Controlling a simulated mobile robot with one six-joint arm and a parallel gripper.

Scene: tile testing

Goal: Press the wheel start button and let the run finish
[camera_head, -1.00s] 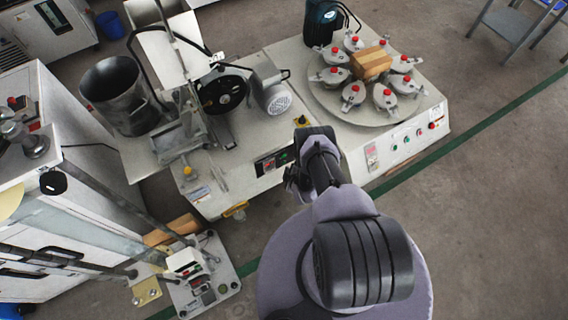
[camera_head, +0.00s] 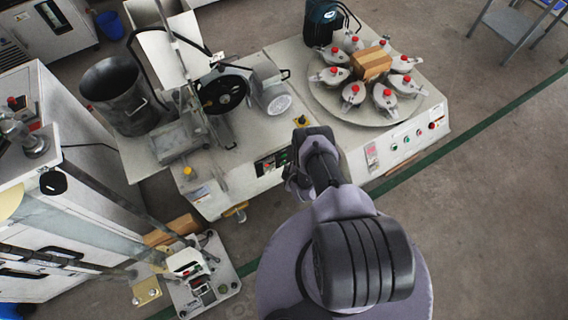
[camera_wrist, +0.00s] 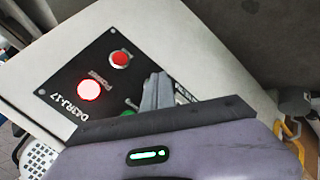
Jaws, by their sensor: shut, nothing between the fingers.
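The wheel machine's black control panel (camera_head: 272,162) is on its front face in the head view. In the wrist view the panel (camera_wrist: 75,75) shows a bright red lamp labelled Power (camera_wrist: 89,90), a red button (camera_wrist: 120,58) and a green button (camera_wrist: 129,112), likely the start button, mostly hidden by my gripper. My gripper (camera_wrist: 160,88) is shut and empty, its fingers in front of the panel beside the green button. I cannot tell whether they touch it. The dark wheel (camera_head: 222,92) sits on top of the machine; whether it turns cannot be told.
A turntable (camera_head: 331,103) with several red-knobbed jars and a wooden block (camera_head: 371,64) stands at the right. A metal pot (camera_head: 115,95) is at the left. A small device on a plate (camera_head: 201,282) lies at the lower left. The floor at the right is open.

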